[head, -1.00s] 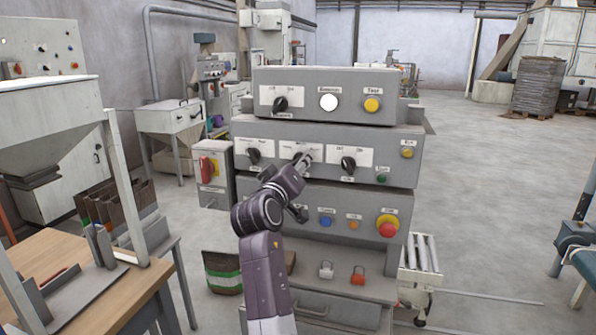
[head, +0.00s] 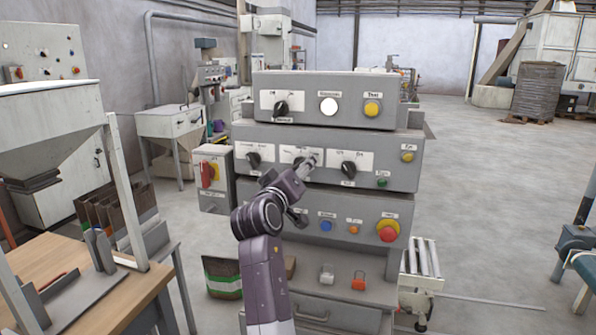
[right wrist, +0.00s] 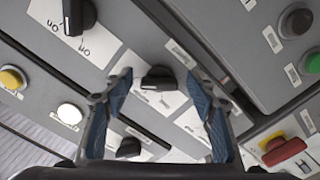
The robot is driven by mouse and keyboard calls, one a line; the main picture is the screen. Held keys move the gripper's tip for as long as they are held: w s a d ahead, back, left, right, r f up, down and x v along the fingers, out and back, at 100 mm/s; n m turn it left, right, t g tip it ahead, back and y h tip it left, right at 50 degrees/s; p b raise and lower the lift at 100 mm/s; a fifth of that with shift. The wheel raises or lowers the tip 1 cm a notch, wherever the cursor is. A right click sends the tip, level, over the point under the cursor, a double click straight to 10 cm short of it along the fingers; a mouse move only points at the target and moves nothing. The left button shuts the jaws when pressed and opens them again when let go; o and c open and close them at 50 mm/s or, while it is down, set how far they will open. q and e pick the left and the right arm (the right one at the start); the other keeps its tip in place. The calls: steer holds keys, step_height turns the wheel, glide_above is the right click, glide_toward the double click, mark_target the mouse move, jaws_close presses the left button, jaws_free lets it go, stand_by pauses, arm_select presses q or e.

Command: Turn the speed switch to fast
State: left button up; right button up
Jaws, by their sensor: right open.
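A grey control panel (head: 325,183) stands in front of me. Its middle row has three black rotary switches: a left one (head: 254,160), a middle one mostly hidden behind my gripper in the head view, and a right one (head: 349,168). Their labels are too small to read, so I cannot tell which is the speed switch. My right gripper (head: 310,163) is at the middle switch. In the right wrist view the middle switch's black knob (right wrist: 158,78) sits between the two open blue fingers, with gaps on both sides. My left gripper is not in view.
The upper box has another black rotary switch (head: 281,106), a white button (head: 328,104) and a yellow button (head: 372,109). A red emergency button (head: 388,231) is below right. A red rotary handle (head: 208,173) is at the left. Free floor lies to the right.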

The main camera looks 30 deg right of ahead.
mark_target(302, 130)
step_height(302, 130, up, 9)
steer(key=shift+r, duration=0.45)
stand_by(0.5)
